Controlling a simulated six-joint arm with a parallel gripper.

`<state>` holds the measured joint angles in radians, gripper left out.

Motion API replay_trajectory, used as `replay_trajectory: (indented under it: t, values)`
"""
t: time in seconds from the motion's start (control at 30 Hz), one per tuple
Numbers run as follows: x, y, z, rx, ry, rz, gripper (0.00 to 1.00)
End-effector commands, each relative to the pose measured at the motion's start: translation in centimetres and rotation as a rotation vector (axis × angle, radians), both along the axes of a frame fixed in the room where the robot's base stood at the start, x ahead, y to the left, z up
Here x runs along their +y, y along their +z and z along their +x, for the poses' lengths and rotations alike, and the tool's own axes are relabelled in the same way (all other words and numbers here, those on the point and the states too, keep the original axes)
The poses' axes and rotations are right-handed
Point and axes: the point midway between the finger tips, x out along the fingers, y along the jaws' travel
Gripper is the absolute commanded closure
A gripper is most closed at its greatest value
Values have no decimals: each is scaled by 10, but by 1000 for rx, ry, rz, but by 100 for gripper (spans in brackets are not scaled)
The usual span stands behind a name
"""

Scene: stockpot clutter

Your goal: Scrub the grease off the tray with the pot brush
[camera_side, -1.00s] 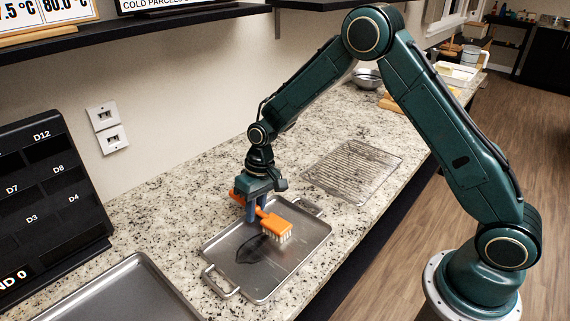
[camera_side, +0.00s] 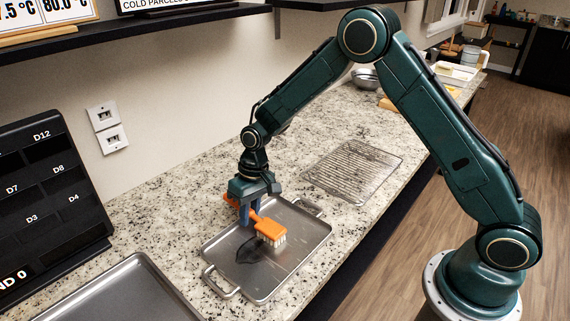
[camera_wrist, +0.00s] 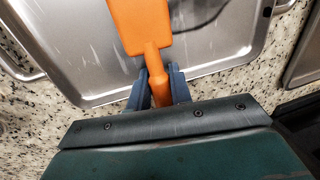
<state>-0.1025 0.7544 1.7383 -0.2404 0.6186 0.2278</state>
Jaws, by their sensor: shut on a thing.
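My gripper (camera_side: 249,211) is shut on the handle of an orange pot brush (camera_side: 270,230). The brush's pale bristles point down at the middle of the metal tray (camera_side: 290,270); I cannot tell whether they touch it. The tray has a handle at each end and lies on the counter. A dark patch (camera_side: 246,254) shows on the tray just left of the bristles, and I cannot tell how much of it is grease or shadow. In the wrist view the orange brush head (camera_wrist: 138,25) is over the tray (camera_wrist: 85,60), with its handle between my blue fingers (camera_wrist: 160,88).
A wire rack (camera_side: 352,170) lies on the speckled counter (camera_side: 160,215) behind the tray. A second metal tray (camera_side: 120,295) is at the front left, beside a black labelled panel (camera_side: 45,190). Metal bowls (camera_side: 366,78) stand farther back.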

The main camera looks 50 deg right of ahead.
Motion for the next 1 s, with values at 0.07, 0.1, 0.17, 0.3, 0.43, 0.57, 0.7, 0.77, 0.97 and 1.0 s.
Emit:
replay_trajectory:
  t: [0.07, 0.1, 0.17, 0.3, 0.43, 0.57, 0.7, 0.77, 0.97, 1.0]
  values:
    - [0, 0, 6, -1, 0, 0, 100]
    - [0, 0, 3, 0, 0, 0, 100]
    - [0, 0, -2, 1, 0, 0, 100]
    - [0, 0, -11, 0, 0, 0, 100]
    - [0, 0, -22, 2, 0, 0, 100]
    - [0, 0, -33, 1, 1, 0, 100]
    - [15, 0, -31, -1, 4, 0, 100]
    - [20, 0, -31, -1, 3, 0, 100]
    - [18, 0, -12, -1, 0, 0, 100]
    - [18, 0, -10, -2, 0, 0, 100]
